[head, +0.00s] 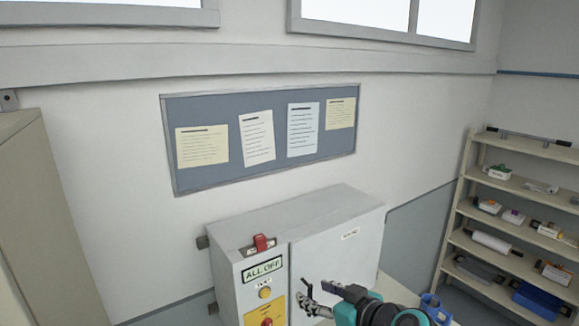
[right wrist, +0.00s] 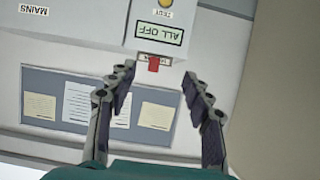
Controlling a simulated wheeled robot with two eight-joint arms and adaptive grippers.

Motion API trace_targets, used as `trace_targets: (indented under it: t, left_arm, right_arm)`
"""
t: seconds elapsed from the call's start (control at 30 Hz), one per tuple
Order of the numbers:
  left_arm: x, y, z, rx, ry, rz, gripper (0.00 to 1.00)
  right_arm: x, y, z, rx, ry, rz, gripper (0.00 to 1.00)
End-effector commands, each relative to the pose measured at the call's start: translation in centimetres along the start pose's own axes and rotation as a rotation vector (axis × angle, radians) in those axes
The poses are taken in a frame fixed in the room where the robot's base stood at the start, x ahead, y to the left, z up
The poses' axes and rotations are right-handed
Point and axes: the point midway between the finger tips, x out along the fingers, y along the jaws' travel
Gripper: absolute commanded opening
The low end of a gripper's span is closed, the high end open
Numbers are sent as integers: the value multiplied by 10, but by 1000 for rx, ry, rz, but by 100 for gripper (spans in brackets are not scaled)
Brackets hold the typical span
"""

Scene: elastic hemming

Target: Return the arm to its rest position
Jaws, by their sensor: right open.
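My right gripper (head: 318,298) is in front of the electrical cabinet at the bottom of the head view. In the right wrist view its two fingers (right wrist: 157,85) are spread apart with nothing between them. The lever also shows in the right wrist view (right wrist: 153,64), apart from the fingers. A yellow panel with a red knob (head: 267,321) sits low on the cabinet front. My left gripper is in neither view.
A shelf unit (head: 468,190) with boxes and tools stands at the right. A beige cabinet (head: 45,215) stands at the left. A notice board (head: 270,165) hangs on the wall above the cabinet. A blue basket-like object (head: 434,308) is partly visible beside my right arm.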

Motion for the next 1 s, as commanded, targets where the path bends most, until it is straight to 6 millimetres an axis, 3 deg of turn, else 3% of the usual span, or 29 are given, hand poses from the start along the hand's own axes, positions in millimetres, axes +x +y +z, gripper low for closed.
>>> trace_targets:
  t: [0.27,0.47,0.57,1.0]
  left_arm:
    - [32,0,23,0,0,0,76]
    - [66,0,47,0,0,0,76]
    - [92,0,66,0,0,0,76]
    - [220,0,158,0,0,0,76]
  right_arm:
    - [9,-4,58,30,-56,11,50]
    - [18,-7,121,66,-122,32,50]
    - [24,-8,170,94,-170,54,50]
    - [41,2,414,251,-403,254,50]
